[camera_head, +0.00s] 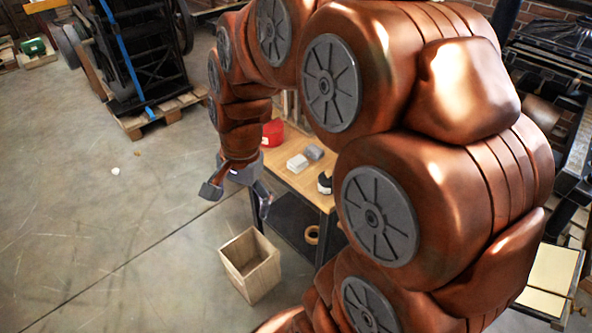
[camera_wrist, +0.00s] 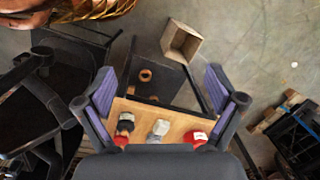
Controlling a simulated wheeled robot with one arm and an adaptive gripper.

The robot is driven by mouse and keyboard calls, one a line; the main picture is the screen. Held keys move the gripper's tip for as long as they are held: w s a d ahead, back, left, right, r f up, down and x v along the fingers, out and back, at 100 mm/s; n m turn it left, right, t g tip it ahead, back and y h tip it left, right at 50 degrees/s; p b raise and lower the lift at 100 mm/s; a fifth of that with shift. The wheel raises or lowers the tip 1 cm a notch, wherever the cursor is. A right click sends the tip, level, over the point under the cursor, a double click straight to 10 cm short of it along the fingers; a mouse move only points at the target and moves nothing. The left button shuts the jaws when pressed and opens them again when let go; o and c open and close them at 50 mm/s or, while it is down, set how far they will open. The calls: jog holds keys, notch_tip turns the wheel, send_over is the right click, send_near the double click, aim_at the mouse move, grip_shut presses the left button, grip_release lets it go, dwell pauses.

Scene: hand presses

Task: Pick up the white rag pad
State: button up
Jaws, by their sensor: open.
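The white rag pad (camera_head: 297,163) lies on the wooden bench top beside a grey pad (camera_head: 313,152). In the wrist view, the white pad (camera_wrist: 160,127) shows near the bottom, between a dark jar and a red container. My gripper (camera_head: 238,198) is open and empty, out past the bench's left edge in the head view, to the left of the pad and apart from it. In the wrist view, my gripper (camera_wrist: 162,85) has its purple-padded fingers spread wide, with nothing between them. The gripper's body hides the bottom of that view.
A red container (camera_head: 272,132) and a black-and-white jar (camera_head: 325,183) stand on the bench top (camera_head: 310,186). A tape roll (camera_head: 312,235) sits on the lower shelf. An open wooden box (camera_head: 250,265) stands on the floor. A white scrap (camera_head: 115,171) lies on open floor at left.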

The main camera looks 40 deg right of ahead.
jog(key=w+d+f+m+t+b, duration=0.1)
jog(key=w+d+f+m+b, duration=0.1)
jog(key=w+d+f+m, duration=0.3)
jog(key=m+t+h+b, duration=0.1)
jog(key=m+t+b, duration=0.35)
jog(key=m, duration=1.35)
send_near(299, 161)
jog(key=shift+w+a+f+g+b, duration=0.15)
jog(key=shift+w+f+g+b, duration=0.55)
jog(key=shift+f, duration=0.4)
jog(key=shift+w+p+x, duration=0.15)
jog(key=shift+p+x, duration=0.25)
jog(key=shift+x, duration=1.15)
jog(key=shift+w+p+x, duration=0.15)
jog(key=shift+p+x, duration=0.25)
jog(key=shift+x, duration=1.15)
jog(key=shift+w+f, duration=0.25)
jog(key=shift+f, duration=0.1)
jog(key=c, duration=1.2)
